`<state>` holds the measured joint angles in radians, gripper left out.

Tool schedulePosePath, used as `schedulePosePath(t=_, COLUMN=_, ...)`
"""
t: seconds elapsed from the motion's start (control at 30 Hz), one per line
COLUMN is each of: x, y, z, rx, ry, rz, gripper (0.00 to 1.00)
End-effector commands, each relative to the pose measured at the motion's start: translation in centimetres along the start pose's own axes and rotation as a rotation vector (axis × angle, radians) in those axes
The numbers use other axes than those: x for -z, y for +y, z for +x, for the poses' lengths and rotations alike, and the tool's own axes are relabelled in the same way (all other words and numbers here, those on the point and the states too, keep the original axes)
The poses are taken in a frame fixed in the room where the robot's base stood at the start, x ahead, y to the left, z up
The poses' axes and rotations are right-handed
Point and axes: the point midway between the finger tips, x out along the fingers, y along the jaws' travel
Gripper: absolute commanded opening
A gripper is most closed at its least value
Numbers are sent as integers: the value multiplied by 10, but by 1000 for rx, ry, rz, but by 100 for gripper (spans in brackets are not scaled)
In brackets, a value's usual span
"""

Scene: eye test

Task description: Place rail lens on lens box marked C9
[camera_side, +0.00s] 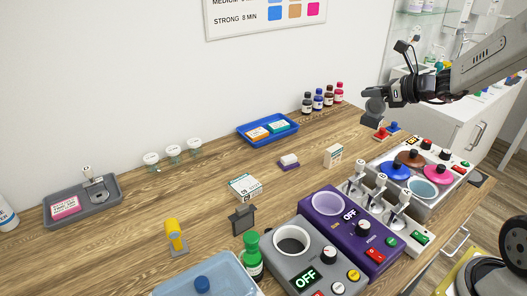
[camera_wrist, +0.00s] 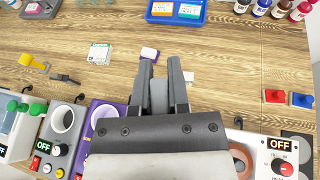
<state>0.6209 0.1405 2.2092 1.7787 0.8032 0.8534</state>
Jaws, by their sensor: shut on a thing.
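My gripper (camera_side: 375,108) is in the air at the upper right of the side view, above the wooden table. In the wrist view its fingers (camera_wrist: 160,80) are shut on a grey thing (camera_wrist: 159,97); whether this is the rail lens I cannot tell. One white lens box (camera_side: 243,187) lies mid-table, also in the wrist view (camera_wrist: 98,53); its mark looks like C9 but is too small to be sure. Another white box (camera_side: 333,155) stands further right, partly behind a finger in the wrist view. Several white-tagged lens pieces (camera_side: 381,187) stand in a row at the right device.
A blue tray (camera_side: 268,141) with small boxes and several bottles are at the back. A purple-based block (camera_side: 289,162) lies between the boxes. A grey device (camera_side: 292,243), a purple device (camera_side: 325,205) and a multi-pot device (camera_side: 455,170) fill the front right. Table left of centre is clearer.

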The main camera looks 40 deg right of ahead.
Motion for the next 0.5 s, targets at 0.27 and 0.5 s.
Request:
schedulePosePath(t=0.27, x=-18, y=73, z=42, rx=-158, ry=0, rz=-66, gripper=0)
schedulePosePath(t=0.5, x=-28, y=140, z=68, rx=-289, ry=0, rz=-119, gripper=0)
